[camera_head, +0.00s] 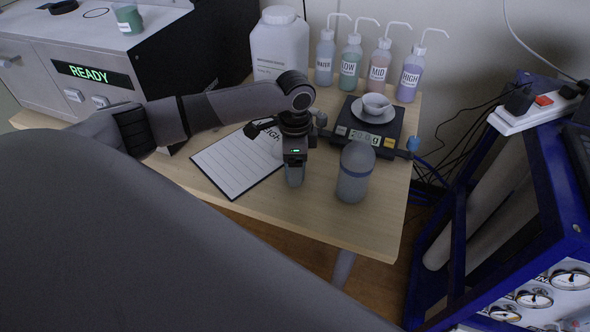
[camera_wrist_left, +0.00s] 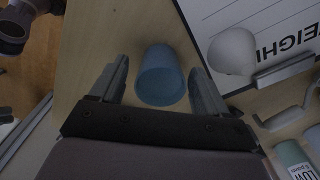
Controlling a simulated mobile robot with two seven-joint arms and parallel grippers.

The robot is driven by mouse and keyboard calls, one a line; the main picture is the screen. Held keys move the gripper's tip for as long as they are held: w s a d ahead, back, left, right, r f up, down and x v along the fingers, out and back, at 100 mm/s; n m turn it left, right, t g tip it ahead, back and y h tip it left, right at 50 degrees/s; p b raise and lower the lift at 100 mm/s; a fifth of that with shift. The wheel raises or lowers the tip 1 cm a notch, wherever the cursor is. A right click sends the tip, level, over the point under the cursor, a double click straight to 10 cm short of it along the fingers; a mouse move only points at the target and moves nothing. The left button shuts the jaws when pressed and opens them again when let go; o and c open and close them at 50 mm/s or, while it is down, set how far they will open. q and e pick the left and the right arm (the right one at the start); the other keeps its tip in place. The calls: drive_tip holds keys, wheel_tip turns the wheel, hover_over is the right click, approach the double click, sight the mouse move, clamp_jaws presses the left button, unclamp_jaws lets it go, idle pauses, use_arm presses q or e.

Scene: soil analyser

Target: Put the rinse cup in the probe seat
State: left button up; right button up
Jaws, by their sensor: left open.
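A grey-blue cup (camera_head: 294,176), which looks like the rinse cup, stands on the wooden table below my left gripper (camera_head: 294,160). In the left wrist view the cup (camera_wrist_left: 162,76) lies between the two spread fingers of my left gripper (camera_wrist_left: 160,85), with gaps visible beside it. The gripper is open, and I cannot tell how far above the table it is. A dark ring (camera_head: 95,12) marks the top of the analyser (camera_head: 110,45) at the upper left; I cannot tell whether it is the probe seat.
A clipboard (camera_head: 232,165) lies to the left. A scale (camera_head: 368,128) with a small bowl is behind. A green beaker (camera_head: 128,18) is on the analyser. Several wash bottles and a white jug (camera_head: 280,45) line the wall.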

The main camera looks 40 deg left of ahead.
use_arm(q)
drive_tip(key=c, duration=1.2)
drive_tip(key=shift+r, duration=0.3)
drive_tip(key=shift+r+p, duration=0.85)
drive_tip(key=shift+r, duration=8.85)
drive_tip(key=shift+d, duration=0.15)
